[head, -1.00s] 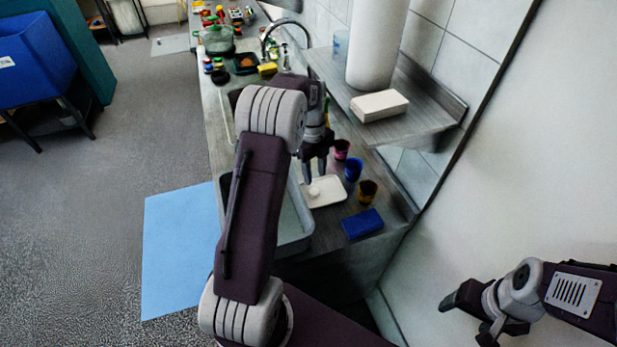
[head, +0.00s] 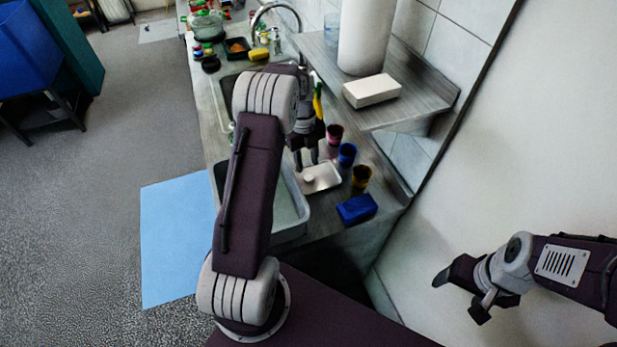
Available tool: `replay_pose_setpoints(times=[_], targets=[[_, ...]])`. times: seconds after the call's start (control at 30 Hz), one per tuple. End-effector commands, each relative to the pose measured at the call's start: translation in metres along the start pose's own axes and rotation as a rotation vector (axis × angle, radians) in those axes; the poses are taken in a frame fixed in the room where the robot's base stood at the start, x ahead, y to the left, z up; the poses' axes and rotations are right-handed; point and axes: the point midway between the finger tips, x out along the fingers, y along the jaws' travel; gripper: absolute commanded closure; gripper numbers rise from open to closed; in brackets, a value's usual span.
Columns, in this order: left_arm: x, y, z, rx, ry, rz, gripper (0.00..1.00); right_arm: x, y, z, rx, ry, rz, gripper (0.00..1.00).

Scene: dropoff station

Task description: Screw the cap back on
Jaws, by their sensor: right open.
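A small white round piece, perhaps the cap (head: 309,178), lies on a pale tray (head: 328,184) on the counter. My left gripper (head: 306,163) points down just above the tray's left part, its two fingers apart with nothing visible between them. My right gripper (head: 457,296) is open and empty at the lower right, in front of the white wall and away from the counter. I cannot make out for sure which thing the cap belongs to. My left arm hides part of the counter and sink.
Red (head: 334,134), blue (head: 347,154) and dark yellow (head: 361,176) cups stand right of the tray. A blue block (head: 356,209) lies at the counter's near end. A grey basin (head: 290,218) is left of the tray. A shelf (head: 420,97) overhangs the counter at right.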

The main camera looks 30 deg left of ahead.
Motion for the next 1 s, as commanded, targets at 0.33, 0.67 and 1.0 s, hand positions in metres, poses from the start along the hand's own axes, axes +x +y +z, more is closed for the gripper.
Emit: replay_pose_setpoints(times=[0.33,0.67,1.0], targets=[[0.022,0.002,-0.004,0.0,0.005,0.004,0.61,-0.01,0.0,-0.001,0.0,0.0,0.0,0.28],[0.052,0.002,-0.003,-0.001,0.0,0.0,0.61,-0.013,0.0,-0.001,0.0,0.0,0.0,0.28],[0.052,0.002,-0.003,-0.001,0.0,0.0,0.89,-0.013,0.0,-0.001,0.0,0.0,0.0,0.28]])
